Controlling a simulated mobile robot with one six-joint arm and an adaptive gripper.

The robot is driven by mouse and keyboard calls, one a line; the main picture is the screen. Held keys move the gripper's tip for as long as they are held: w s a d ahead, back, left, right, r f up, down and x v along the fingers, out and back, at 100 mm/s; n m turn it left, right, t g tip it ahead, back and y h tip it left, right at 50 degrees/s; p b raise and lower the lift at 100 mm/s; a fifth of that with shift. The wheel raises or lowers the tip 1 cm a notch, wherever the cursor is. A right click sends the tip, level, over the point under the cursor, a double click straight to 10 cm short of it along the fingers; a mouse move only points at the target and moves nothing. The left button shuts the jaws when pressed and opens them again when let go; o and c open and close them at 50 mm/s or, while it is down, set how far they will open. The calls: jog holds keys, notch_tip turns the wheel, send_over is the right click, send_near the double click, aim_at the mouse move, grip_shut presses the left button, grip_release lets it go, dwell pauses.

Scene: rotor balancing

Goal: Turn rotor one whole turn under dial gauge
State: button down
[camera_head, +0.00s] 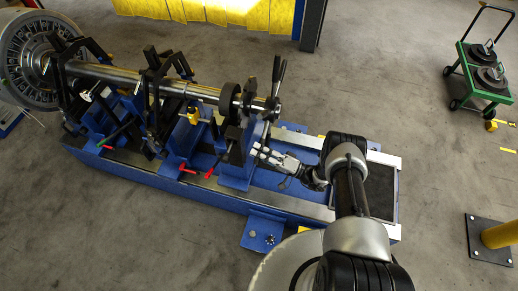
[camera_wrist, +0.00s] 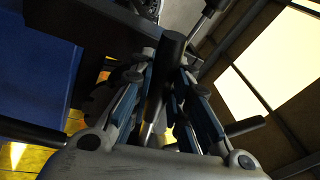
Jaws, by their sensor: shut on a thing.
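The rotor is a long steel shaft (camera_head: 118,75) lying across a blue balancing stand, with a large bladed disc (camera_head: 30,62) at its left end. At its right end is a dark hub (camera_head: 229,97) with a spoked, black-handled crank (camera_head: 277,78). My gripper (camera_head: 259,150) is low at the right end of the stand, beside the crank hub. In the wrist view my gripper (camera_wrist: 168,92) is closed around a black handle (camera_wrist: 172,50) on a thin metal rod, which runs between the fingers. I cannot pick out the dial gauge for certain.
The blue stand's bed (camera_head: 190,191) runs beneath the rotor, with black frames and red levers (camera_head: 195,171) along it. A green cart (camera_head: 486,75) stands at upper right, and a yellow post (camera_head: 500,235) at right. A yellow curtain (camera_head: 225,12) hangs behind. Grey floor between is clear.

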jog(key=shift+w+d+f+n, duration=0.1)
jog(key=shift+w+f+n, duration=0.2)
jog(key=shift+f+n, duration=0.45)
jog(key=shift+f, duration=0.1)
jog(key=c, duration=1.5)
grip_release()
jog(key=v, duration=0.7)
jog(key=shift+d+f, duration=0.1)
jog(key=shift+d, duration=0.15)
